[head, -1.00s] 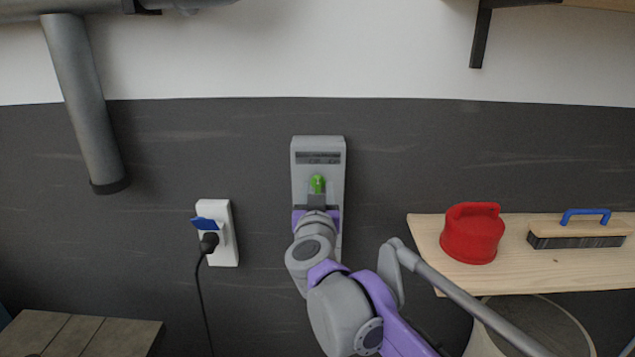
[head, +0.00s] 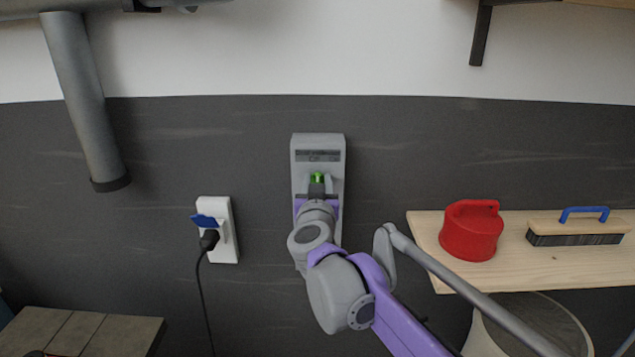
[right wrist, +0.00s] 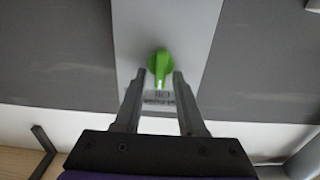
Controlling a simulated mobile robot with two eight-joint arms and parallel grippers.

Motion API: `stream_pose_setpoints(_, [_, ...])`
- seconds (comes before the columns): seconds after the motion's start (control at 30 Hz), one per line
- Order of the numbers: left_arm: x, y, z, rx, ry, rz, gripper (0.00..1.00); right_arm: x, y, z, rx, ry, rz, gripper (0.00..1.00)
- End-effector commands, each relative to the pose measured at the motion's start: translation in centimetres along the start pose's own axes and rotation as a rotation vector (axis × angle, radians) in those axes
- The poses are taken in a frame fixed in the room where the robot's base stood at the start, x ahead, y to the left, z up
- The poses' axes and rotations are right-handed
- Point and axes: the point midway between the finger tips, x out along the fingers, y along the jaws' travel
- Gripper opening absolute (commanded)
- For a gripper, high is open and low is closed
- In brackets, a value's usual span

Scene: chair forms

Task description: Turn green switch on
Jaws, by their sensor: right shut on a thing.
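The green switch (head: 318,177) is a small knob on a grey wall box (head: 320,143) with a dark label strip near its top. My right gripper (head: 317,187) reaches up to it from below, and its wrist covers the lower part of the box. In the right wrist view, the green switch (right wrist: 160,66) sits between the tips of the two fingers of my right gripper (right wrist: 159,80), one on each side. The gripper is shut on the switch. Small print shows on the box (right wrist: 190,20) beside the switch. My left gripper is out of view.
Left of the box is a white wall socket (head: 223,250) with a black plug, its cable hanging down, and a blue flap. At right, a wooden shelf (head: 470,278) holds a red container (head: 471,235) and a brush (head: 578,232). A slatted wooden surface (head: 90,330) is at lower left.

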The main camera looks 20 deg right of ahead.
Motion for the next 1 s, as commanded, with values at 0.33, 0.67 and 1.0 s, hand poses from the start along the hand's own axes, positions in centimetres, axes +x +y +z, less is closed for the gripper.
stream_pose_setpoints(0.33, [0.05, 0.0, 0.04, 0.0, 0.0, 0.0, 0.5, 0.0, 0.13, 0.03, 0.093, 0.0, 0.0, 0.0])
stream_pose_setpoints(0.67, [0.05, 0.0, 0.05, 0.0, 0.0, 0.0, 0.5, -0.01, 0.45, 0.11, 0.364, 0.0, 0.001, 0.0])
stream_pose_setpoints(1.0, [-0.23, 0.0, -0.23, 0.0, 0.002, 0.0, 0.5, -0.01, 0.75, 0.25, 0.688, 0.0, 0.0, 0.0])
